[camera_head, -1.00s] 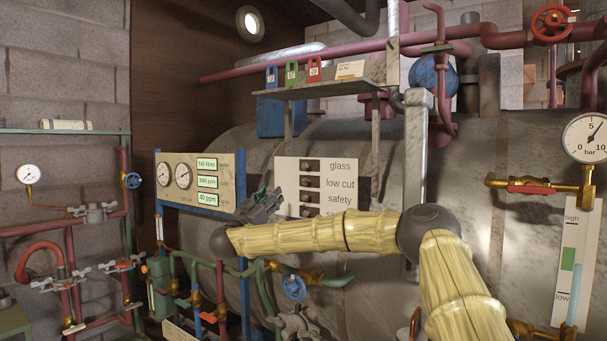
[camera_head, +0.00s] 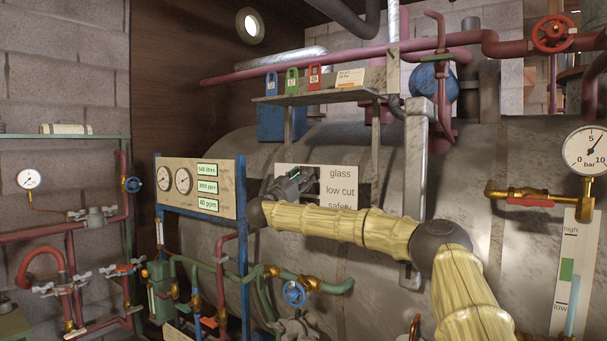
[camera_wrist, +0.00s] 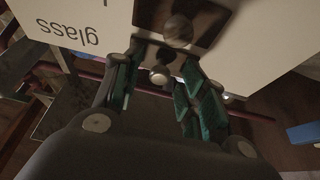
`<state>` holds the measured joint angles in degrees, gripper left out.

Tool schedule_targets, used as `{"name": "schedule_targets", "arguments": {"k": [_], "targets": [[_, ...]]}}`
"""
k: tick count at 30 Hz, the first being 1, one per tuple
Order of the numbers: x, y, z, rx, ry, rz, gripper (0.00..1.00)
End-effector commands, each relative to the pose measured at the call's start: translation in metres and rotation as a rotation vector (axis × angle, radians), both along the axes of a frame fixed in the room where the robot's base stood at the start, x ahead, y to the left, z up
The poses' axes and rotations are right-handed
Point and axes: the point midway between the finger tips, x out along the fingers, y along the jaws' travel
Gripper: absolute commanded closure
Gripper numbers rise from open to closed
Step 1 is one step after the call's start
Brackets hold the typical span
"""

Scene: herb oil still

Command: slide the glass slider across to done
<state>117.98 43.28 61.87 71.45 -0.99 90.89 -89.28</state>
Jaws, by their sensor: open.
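A white panel (camera_head: 284,170) on the big tank carries labels glass, low cut and safety, with dark slider slots left of the words. My gripper (camera_head: 299,178) is at the panel's upper left, by the glass row, and hides most of the slots. In the wrist view the glass label shows upside down, with a dark slot (camera_wrist: 204,14) and a round knob (camera_wrist: 178,29) in front of my open fingers (camera_wrist: 158,90). A small bright ball (camera_wrist: 159,75) shows between the fingers. I cannot tell whether a finger touches the knob.
A shelf (camera_head: 315,94) with coloured padlocks juts out above the panel. A gauge board (camera_head: 215,172) on blue posts stands to the left. Green pipes with a blue valve wheel (camera_head: 293,294) run below my arm. A pale vertical post (camera_head: 415,170) stands to the right.

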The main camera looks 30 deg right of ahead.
Motion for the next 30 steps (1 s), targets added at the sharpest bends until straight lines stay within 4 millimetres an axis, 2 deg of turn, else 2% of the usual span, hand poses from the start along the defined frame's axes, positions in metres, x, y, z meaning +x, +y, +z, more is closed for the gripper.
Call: {"name": "schedule_targets", "arguments": {"k": [4,13,14,20,30], "targets": [[0.0025,-0.0068,0.0038,-0.001,-0.001,0.000,0.58],[0.0030,-0.0080,0.0040,-0.001,-0.001,0.000,0.58],[0.0030,-0.0080,0.0039,-0.001,0.000,0.000,0.62],[0.0030,-0.0078,0.0039,-0.001,0.000,0.000,0.98],[0.0101,-0.0040,0.0026,-0.001,0.005,0.002,1.00]]}}
